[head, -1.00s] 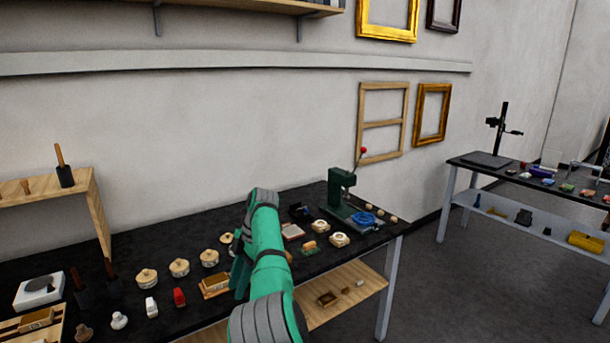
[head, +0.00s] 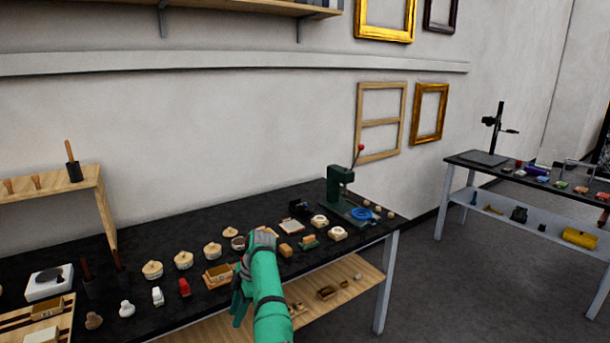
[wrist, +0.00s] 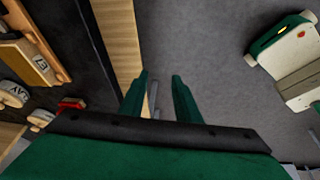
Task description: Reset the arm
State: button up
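My gripper shows in the wrist view (wrist: 160,90), with its two green fingers apart and nothing between them. It points down past the front edge of the black workbench (wrist: 95,45), over the grey floor. In the head view my green arm (head: 268,300) reaches up from the bottom to the bench's front edge. The gripper (head: 240,308) is partly hidden there behind the arm, beside a wooden box (head: 218,275).
Several lidded round pots (head: 183,260), a red item (head: 184,287) and a green press (head: 340,190) stand on the bench (head: 150,230). A lower wooden shelf (head: 350,282) lies beneath. A second table (head: 480,160) stands right; floor between is clear.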

jog(key=s+a+f+m+t, duration=0.1)
jog(key=s+f+m+t, duration=0.2)
jog(key=f, duration=1)
jog(key=s+a+f+m, duration=0.1)
jog(key=s+f+m, duration=0.25)
jog(key=f, duration=0.95)
jog(key=s+d+f+m+t, duration=0.3)
jog(key=s+f, duration=0.3)
jog(key=s, duration=0.4)
jog(key=s+d+f+m+t, duration=0.25)
jog(key=s+f, duration=0.35)
jog(key=s, duration=0.3)
jog(key=s+d+r+m+t+h, duration=0.15)
jog(key=s+d+r+m, duration=0.35)
jog(key=s, duration=0.6)
jog(key=s+d+r+m+t+h, duration=0.1)
jog(key=s+d+r+m+t, duration=0.2)
jog(key=s+d+r, duration=0.55)
jog(key=s+d+r+m+t, duration=0.1)
jog(key=s+d+r, duration=0.1)
jog(key=s+r, duration=0.5)
jog(key=s+d+r+m+t+h, duration=0.1)
jog(key=s+d+r+m+t, duration=0.1)
jog(key=s+r, duration=0.6)
notch_tip(320, 180, up, 6)
jog(key=shift+f+t, duration=0.1)
jog(key=shift+t, duration=0.2)
